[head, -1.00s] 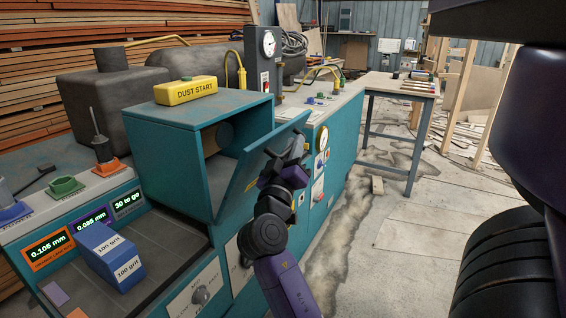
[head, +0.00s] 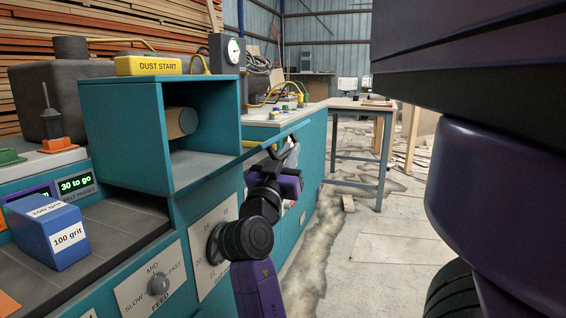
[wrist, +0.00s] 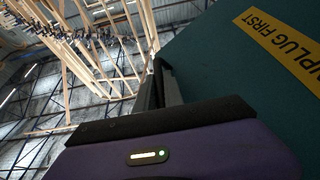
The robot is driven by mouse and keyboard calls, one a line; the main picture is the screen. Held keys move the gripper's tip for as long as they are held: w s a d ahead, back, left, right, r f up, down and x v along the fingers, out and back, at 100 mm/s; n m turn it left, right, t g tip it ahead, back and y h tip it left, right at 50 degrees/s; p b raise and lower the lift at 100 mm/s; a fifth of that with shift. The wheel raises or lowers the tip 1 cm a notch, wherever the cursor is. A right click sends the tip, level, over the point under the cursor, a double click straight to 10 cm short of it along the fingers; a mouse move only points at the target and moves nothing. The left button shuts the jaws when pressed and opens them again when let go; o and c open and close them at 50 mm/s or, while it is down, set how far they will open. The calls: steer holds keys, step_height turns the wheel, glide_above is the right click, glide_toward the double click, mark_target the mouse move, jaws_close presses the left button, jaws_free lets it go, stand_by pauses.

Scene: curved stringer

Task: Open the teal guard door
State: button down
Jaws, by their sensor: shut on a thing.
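The teal guard door (head: 284,135) is a flap at the foot of the open-fronted teal housing (head: 124,135). In the head view it shows nearly edge-on, as a thin strip standing out from the housing and close to level. The housing's mouth is uncovered, with a tan round part (head: 181,122) inside. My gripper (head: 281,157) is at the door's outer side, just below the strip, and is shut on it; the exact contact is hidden. In the wrist view a teal panel (wrist: 235,75) with a yellow label fills the right, beside a dark finger (wrist: 166,84).
A blue grit block (head: 48,240) lies on the dark bed at left. The control panel with a feed knob (head: 158,284) is below the housing. A wooden-topped table (head: 350,104) stands farther back. The concrete floor (head: 370,250) to the right is mostly clear.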

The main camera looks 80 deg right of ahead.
steer(key=shift+s+a+f+b, duration=0.1)
steer(key=shift+s+f+b, duration=0.1)
steer(key=shift+f+b, duration=0.6)
steer(key=shift+s+a+f+b, duration=0.1)
steer(key=shift+s+f+b, duration=0.05)
steer(key=shift+f+b, duration=0.7)
steer(key=shift+s+f+b, duration=0.2)
steer(key=shift+f+b, duration=0.6)
steer(key=c, duration=1.7)
jaws_free()
steer(key=shift+v, duration=3.95)
